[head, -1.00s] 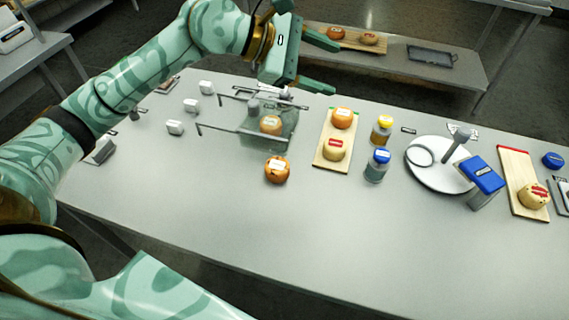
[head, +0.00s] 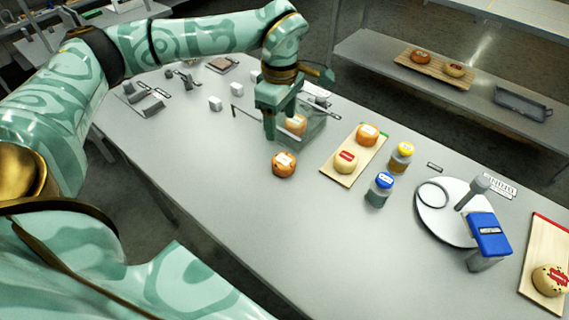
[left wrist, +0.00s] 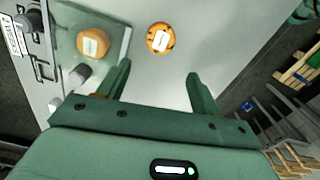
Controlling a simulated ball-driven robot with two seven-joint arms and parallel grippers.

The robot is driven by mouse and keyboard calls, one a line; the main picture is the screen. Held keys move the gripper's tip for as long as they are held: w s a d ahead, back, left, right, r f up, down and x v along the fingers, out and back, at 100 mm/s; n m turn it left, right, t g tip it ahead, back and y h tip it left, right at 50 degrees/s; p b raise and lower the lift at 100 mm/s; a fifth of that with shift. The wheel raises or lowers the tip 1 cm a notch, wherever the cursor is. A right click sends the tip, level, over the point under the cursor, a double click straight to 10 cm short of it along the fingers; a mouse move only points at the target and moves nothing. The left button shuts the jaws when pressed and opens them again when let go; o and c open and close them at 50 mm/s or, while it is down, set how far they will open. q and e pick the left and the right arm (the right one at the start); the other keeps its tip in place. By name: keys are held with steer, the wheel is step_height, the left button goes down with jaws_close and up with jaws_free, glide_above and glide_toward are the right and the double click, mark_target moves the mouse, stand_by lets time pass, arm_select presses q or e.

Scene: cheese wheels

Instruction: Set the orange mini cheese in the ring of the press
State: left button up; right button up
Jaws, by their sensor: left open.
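An orange mini cheese (head: 284,164) with dark marks and a white label lies on the table, in front of a clear greenish case. It also shows in the left wrist view (left wrist: 160,38), beyond and between the fingertips. My left gripper (head: 273,130) is open and empty, pointing down above and just behind this cheese; in the left wrist view its fingers (left wrist: 157,75) are spread apart. The press appears to be the white round base (head: 428,221) with a pale ring (head: 432,197) and a grey post (head: 472,192). The ring looks empty. My right gripper is not in view.
A second orange cheese (head: 295,124) sits in the case (head: 316,130). A wooden board (head: 345,178) holds an orange and a pale cheese. Yellow-lidded (head: 401,156) and blue-lidded (head: 379,190) jars stand between board and press. A blue-topped box (head: 489,238) stands before the press.

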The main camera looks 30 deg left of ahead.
arm_select(q)
steer(key=b, duration=0.2)
glide_above(283, 159)
steer(key=f, duration=0.4)
steer(key=a+f, duration=0.1)
steer(key=f, duration=0.2)
steer(key=shift+w, duration=0.1)
steer(key=shift+d+f, duration=0.35)
steer(key=shift+f, duration=0.2)
steer(key=shift+d+f, duration=0.2)
steer(key=shift+f, duration=0.5)
step_height(283, 159, down, 3)
steer(key=shift+a+r+b, duration=0.1)
steer(key=shift+b, duration=0.65)
steer(key=shift+f, duration=0.45)
steer(key=shift+r, duration=0.1)
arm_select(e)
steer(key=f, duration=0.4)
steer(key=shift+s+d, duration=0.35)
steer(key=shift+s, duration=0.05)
arm_select(q)
steer(key=c, duration=0.9)
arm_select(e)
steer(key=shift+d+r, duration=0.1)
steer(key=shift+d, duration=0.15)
arm_select(q)
steer(key=shift+r, duration=0.15)
